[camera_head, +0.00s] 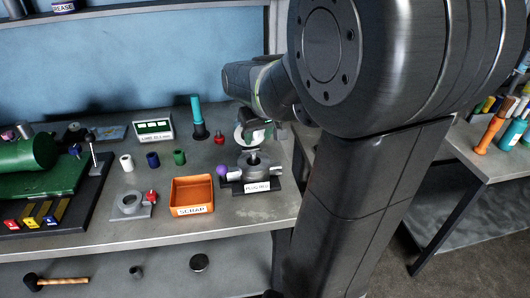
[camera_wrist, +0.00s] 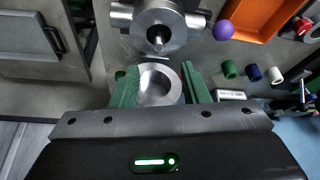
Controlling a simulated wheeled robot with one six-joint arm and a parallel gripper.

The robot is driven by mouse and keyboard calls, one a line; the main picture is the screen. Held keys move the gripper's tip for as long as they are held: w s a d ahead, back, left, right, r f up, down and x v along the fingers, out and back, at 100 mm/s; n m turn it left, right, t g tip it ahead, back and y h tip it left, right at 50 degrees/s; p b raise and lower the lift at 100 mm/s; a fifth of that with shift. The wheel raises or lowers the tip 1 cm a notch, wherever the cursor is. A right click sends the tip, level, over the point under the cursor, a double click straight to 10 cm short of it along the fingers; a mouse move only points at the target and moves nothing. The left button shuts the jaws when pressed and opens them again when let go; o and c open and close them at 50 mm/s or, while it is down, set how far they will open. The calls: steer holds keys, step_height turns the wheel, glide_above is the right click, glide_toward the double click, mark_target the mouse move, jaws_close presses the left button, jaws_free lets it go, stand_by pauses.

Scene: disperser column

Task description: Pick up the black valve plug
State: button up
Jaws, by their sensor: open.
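A grey valve body (camera_head: 256,172) stands on a black labelled base near the right end of the bench; in the wrist view its round bowl (camera_wrist: 160,24) shows a central pin. A small dark piece (camera_head: 254,158) shows in its top; I cannot tell whether this is the black valve plug. My gripper (camera_wrist: 161,72) is open, its green fingers pointing toward the valve. A silver ring (camera_wrist: 174,84) shows between the fingers; I cannot tell whether they touch it. In the head view my gripper (camera_head: 258,130) is just behind the valve.
A purple ball (camera_head: 222,170) is beside the valve. An orange scrap bin (camera_head: 192,208) stands to its left, with white, blue and green cylinders (camera_head: 152,159) behind. A teal-handled tool (camera_head: 197,113) stands upright at the back. A red knob (camera_head: 219,138) is near my gripper.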

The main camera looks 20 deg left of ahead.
mark_target(253, 154)
steer(key=shift+p+x, duration=0.6)
steer(key=shift+x, duration=4.15)
steer(key=shift+c, duration=0.2)
jaws_close()
